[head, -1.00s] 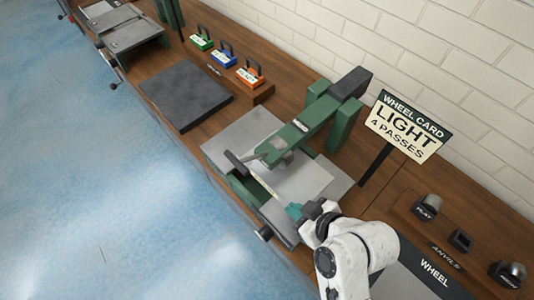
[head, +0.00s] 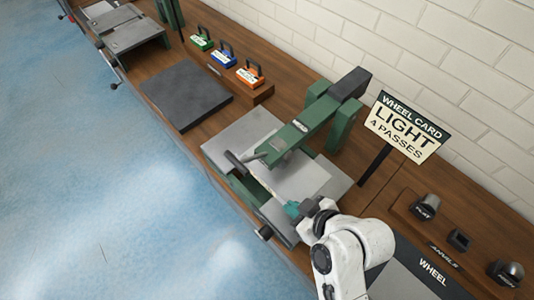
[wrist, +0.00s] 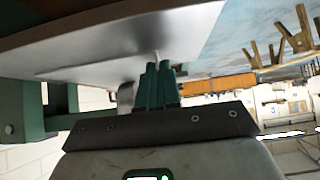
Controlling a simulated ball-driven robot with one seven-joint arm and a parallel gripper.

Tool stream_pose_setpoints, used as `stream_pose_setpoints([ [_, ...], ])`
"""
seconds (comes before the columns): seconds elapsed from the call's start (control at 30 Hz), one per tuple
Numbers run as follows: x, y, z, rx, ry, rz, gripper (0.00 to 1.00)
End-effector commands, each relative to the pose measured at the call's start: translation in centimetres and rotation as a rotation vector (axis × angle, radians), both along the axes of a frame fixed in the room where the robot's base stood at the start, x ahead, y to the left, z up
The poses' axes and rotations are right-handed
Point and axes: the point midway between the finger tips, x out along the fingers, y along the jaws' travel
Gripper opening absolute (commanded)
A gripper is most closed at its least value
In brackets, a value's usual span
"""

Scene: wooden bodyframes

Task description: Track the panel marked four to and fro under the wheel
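A pale flat metal panel (head: 302,178) lies under the arm of the green wheel machine (head: 305,130), between its grey side tables. I cannot read a number on it. The wheel (head: 275,157) is small and partly hidden under the arm's end. My gripper (head: 292,209) is at the panel's near edge with its teal fingers close together on that edge. In the wrist view, my fingers (wrist: 158,85) are nearly together against the panel (wrist: 140,45), which spreads above them.
A card (head: 403,125) reads "WHEEL CARD LIGHT 4 PASSES". Anvils (head: 427,206) sit on the bench at right. A dark slab (head: 187,95) and green, blue and orange handled blocks (head: 249,74) stand at left. A brick wall bounds the back; blue floor lies open in front.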

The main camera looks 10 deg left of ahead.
Motion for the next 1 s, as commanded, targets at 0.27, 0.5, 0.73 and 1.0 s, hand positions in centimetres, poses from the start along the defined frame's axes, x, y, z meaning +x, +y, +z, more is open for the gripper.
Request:
stream_pose_setpoints([
  [0.27,0.8,1.0,0.0,0.0,-0.001,0.002,0.0],
  [0.5,1.5,1.9,0.0,-0.002,-0.001,0.001,0.0],
  [0.73,2.1,2.7,0.0,0.0,0.0,0.001,0.0],
  [1.0,2.8,3.7,0.0,0.0,-0.001,0.001,0.0],
])
